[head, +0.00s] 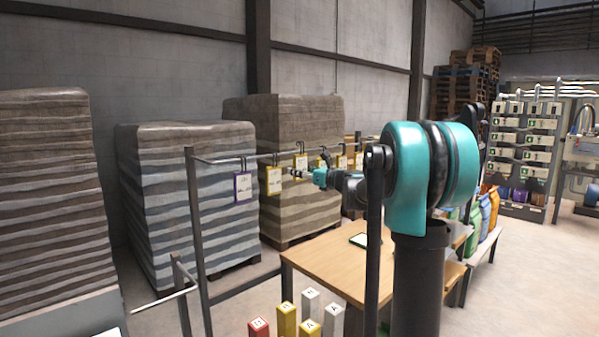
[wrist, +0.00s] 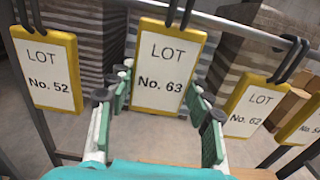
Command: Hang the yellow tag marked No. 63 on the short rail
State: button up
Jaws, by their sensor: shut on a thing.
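The yellow-edged tag marked No. 63 (wrist: 162,72) is upright between the fingers of my gripper (wrist: 160,105) in the wrist view. The green-padded fingers are at its two side edges, shut on it. Its dark hook loops at the long metal rail (wrist: 225,22). In the head view my gripper (head: 302,174) is at the row of hanging tags, partly hidden by my arm. A short pale rail (head: 165,300) stands low at the left of the rack in the head view, with no tag visible on it.
Yellow tags No. 52 (wrist: 48,70) and No. 62 (wrist: 253,107) hang close on either side. A purple-edged tag (head: 243,187) hangs farther left.

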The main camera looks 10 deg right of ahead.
jog(key=v, duration=0.9)
jog(key=shift+s+d, duration=0.25)
jog(key=shift+s, duration=0.05)
dwell(0.3)
